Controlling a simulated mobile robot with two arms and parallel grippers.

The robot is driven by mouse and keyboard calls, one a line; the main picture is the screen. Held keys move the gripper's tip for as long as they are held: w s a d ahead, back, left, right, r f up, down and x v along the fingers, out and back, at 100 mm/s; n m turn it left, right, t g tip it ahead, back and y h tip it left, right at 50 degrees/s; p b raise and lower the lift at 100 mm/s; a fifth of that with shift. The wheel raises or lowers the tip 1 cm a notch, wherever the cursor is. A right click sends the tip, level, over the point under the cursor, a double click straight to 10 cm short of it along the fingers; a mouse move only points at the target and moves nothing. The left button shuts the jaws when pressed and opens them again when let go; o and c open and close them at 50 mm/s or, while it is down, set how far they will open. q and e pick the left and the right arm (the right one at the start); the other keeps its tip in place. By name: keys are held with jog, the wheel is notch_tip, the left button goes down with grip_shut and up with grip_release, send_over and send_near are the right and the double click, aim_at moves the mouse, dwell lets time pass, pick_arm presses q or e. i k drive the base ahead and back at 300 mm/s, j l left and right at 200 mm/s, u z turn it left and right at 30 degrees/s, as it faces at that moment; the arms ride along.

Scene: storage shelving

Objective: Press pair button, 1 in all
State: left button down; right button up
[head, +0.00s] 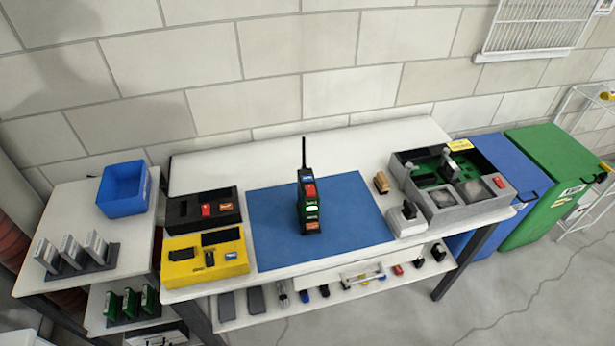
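A black handheld radio-like device (302,203) with a thin antenna stands upright on a blue mat (355,215) at the middle of the workbench. Its front has a red patch, a lit green patch and an orange-red patch, with a small blue patch near the top. The lettering is too small to read, so I cannot tell which patch is the pair button. Neither of my grippers shows in the head view, and nothing visible touches the device.
Left of the mat are a black tray (178,213) and a yellow tray (178,270). A blue bin (124,190) stands further left. A grey test fixture (445,208) and small blocks stand right. The mat around the device is clear.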

aim_at(309, 178)
jog(key=i+l, duration=0.2)
jog(key=l, duration=0.15)
jog(key=i+l, duration=0.15)
jog(key=l, duration=0.15)
jog(key=i+l, duration=0.2)
jog(key=l, duration=0.15)
jog(key=i+l, duration=0.15)
jog(key=l, duration=0.2)
jog(key=i+l, duration=0.2)
jog(key=l, duration=0.15)
jog(key=u, duration=1.25)
